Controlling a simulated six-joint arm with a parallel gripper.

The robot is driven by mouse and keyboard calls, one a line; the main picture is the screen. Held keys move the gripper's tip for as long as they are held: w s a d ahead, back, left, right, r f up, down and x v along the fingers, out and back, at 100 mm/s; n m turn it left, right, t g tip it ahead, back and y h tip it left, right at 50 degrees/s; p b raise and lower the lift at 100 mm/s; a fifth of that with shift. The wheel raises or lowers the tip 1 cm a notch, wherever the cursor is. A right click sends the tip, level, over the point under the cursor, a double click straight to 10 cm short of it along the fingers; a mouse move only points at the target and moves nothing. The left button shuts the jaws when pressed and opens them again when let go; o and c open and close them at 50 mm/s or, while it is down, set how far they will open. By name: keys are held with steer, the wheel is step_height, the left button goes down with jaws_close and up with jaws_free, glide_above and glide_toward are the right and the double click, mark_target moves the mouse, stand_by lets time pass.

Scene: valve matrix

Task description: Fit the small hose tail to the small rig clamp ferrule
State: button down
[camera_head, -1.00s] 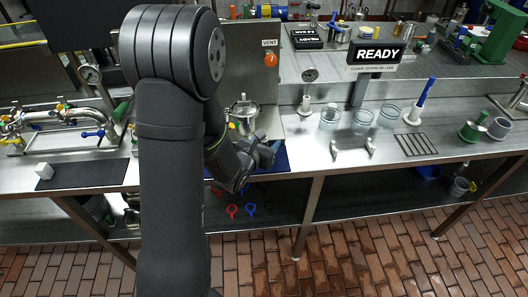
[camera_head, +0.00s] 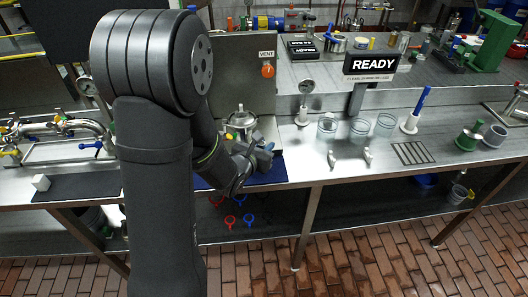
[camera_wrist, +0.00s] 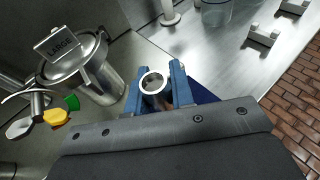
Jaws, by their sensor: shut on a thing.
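My gripper (camera_wrist: 158,88) has blue fingers shut on a small metal piece with a round open end (camera_wrist: 153,83), apparently the small hose tail. The open end faces the wrist camera; its far end is hidden. In the head view my gripper (camera_head: 262,158) is just in front and right of a steel vessel (camera_head: 240,120), above the bench. The wrist view shows a steel vessel (camera_wrist: 100,82) with a tag reading LARGE, left of the gripper and apart from it. I cannot make out the small rig clamp ferrule.
A blue mat (camera_wrist: 204,95) lies beneath the gripper. Green (camera_wrist: 72,103) and yellow (camera_wrist: 55,117) handles are by the vessel. A panel with an orange VENT knob (camera_head: 268,70) stands behind. Glass jars (camera_head: 359,127) and a two-post cradle (camera_head: 350,161) stand to the right.

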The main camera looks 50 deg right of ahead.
step_height(320, 180, up, 6)
steer(key=w+a+r, duration=0.4)
steer(key=w+a, duration=0.7)
steer(key=a, duration=0.1)
steer(key=w+a+f+n+t+y, duration=0.35)
steer(key=w+a, duration=0.45)
steer(key=a, duration=0.5)
steer(key=w+a+f+n+t+y, duration=0.25)
steer(key=w+a+n+t, duration=0.2)
steer(key=w+a, duration=0.6)
steer(key=w+a+f+n+t+y, duration=0.25)
steer(key=w+a+n+y, duration=0.2)
steer(key=a, duration=1.05)
steer(key=w+d+r+m+g+h, duration=0.25)
steer(key=d+r, duration=0.55)
steer(key=d, duration=0.4)
steer(key=w+d+r+m+g+h, duration=0.1)
steer(key=w+d+r+m+h, duration=0.25)
steer(key=d+r, duration=0.7)
steer(key=s+d+f+m+g+h, duration=0.2)
steer(key=s+d+m+g, duration=0.1)
steer(key=s+d, duration=0.3)
steer(key=s+d+f+m+g+h, duration=0.2)
steer(key=s+d+m+g, duration=0.1)
steer(key=d, duration=0.7)
steer(key=s+g, duration=0.1)
steer(key=s, duration=0.1)
steer(key=shift+s+d+f, duration=0.2)
steer(key=shift+s+d, duration=0.15)
steer(key=shift+s, duration=0.05)
